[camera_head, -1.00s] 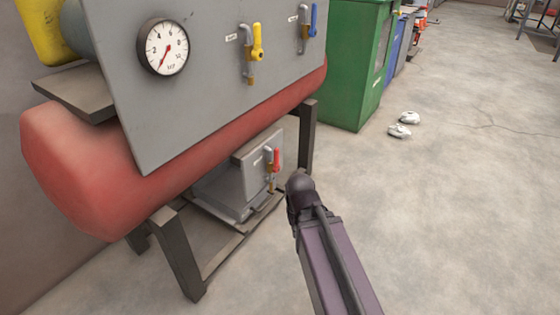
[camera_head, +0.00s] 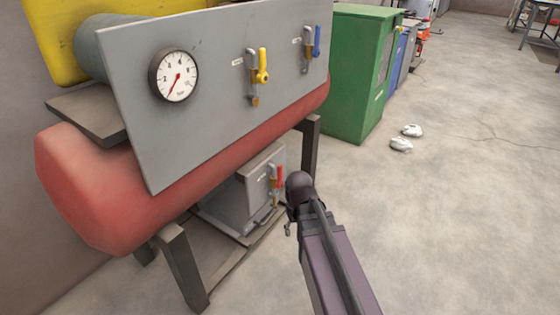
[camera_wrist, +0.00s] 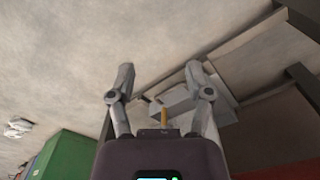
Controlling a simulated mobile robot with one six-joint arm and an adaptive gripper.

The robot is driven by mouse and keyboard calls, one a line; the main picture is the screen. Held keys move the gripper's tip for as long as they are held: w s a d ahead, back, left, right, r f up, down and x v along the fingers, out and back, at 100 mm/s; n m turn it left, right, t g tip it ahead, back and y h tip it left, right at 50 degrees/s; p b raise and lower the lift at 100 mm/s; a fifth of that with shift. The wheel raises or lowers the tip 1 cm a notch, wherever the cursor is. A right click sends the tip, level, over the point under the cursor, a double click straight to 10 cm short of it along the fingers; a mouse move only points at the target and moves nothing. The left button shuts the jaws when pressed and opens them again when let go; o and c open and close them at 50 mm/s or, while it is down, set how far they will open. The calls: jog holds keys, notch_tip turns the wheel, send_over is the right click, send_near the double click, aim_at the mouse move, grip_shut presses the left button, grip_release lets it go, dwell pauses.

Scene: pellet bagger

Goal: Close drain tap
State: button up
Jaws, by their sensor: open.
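A small tap with a red handle (camera_head: 279,175) and a brass body is on the grey box under the red tank. Its handle stands roughly upright, and its label is too small to read. My gripper shows in the wrist view (camera_wrist: 160,72) with its two fingers spread and nothing held. In the head view my arm hides most of it; a finger part shows just right of and below the tap. In the wrist view the grey box (camera_wrist: 178,99) lies beyond the fingers, and a thin yellowish piece (camera_wrist: 164,117) shows between them. I cannot tell whether that piece is the tap.
A grey panel (camera_head: 205,110) above carries a gauge (camera_head: 174,76), a yellow-handled tap (camera_head: 262,66) and a blue-handled tap (camera_head: 316,42). The red tank (camera_head: 105,195) and its dark legs (camera_head: 182,268) stand close by. A green cabinet (camera_head: 356,80) is behind. Floor to the right is mostly clear.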

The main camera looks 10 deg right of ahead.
aim_at(280, 165)
jog(key=w+a+r+n+p, duration=0.1)
jog(key=w+r+n+p, duration=0.6)
jog(key=w+r+p, duration=1.3)
jog(key=shift+w+r+n, duration=0.3)
jog(key=shift+w+r, duration=0.5)
jog(key=shift+w, duration=0.45)
jog(key=shift+f, duration=0.2)
notch_tip(280, 165, down, 14)
jog(key=b, duration=1.3)
jog(key=shift+r+b, duration=0.25)
jog(key=shift+b, duration=0.05)
grip_shut()
